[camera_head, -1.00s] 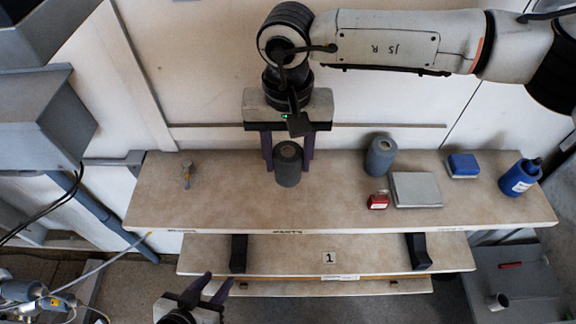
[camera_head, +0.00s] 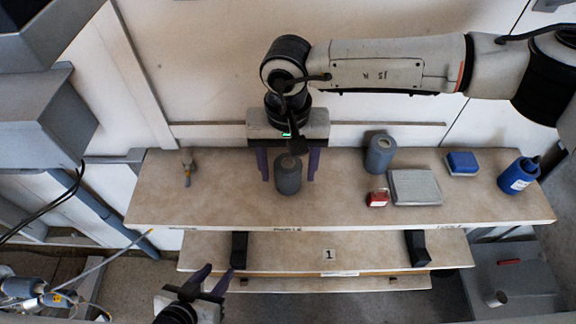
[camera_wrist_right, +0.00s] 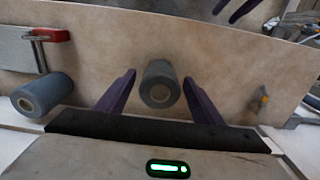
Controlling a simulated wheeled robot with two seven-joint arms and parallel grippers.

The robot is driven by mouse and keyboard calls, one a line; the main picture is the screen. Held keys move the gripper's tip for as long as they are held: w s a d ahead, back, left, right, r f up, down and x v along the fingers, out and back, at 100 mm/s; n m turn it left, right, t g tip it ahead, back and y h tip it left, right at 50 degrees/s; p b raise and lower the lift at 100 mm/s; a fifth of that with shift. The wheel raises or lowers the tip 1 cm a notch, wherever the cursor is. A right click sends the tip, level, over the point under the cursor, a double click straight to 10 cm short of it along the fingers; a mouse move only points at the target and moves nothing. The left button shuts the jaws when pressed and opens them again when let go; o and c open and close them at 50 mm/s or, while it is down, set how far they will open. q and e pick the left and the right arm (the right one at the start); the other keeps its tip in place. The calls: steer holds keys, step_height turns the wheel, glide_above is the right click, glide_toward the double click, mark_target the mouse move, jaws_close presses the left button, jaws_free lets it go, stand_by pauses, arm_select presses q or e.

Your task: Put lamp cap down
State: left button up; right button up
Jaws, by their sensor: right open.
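The lamp cap, a dark grey cylinder with a hole in its top (camera_head: 288,177), stands upright on the wooden bench left of its middle. My right gripper (camera_head: 288,178) is open, with one purple finger on each side of the cap. The right wrist view shows the cap (camera_wrist_right: 160,84) between the spread fingers, with gaps on both sides. My left gripper (camera_head: 213,281) is open and empty, low in front of the bench; its fingers also show at the top of the right wrist view.
On the bench (camera_head: 225,205) are another grey cylinder (camera_head: 380,154), a small red object (camera_head: 377,197), a grey flat box (camera_head: 414,187), a blue box (camera_head: 461,163), a blue bottle (camera_head: 518,176) and a small yellowish item (camera_head: 187,168). The bench left of the cap is mostly clear.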

step_height(320, 180, up, 12)
steer(key=b, duration=0.1)
stand_by(0.4)
steer(key=shift+s, duration=0.15)
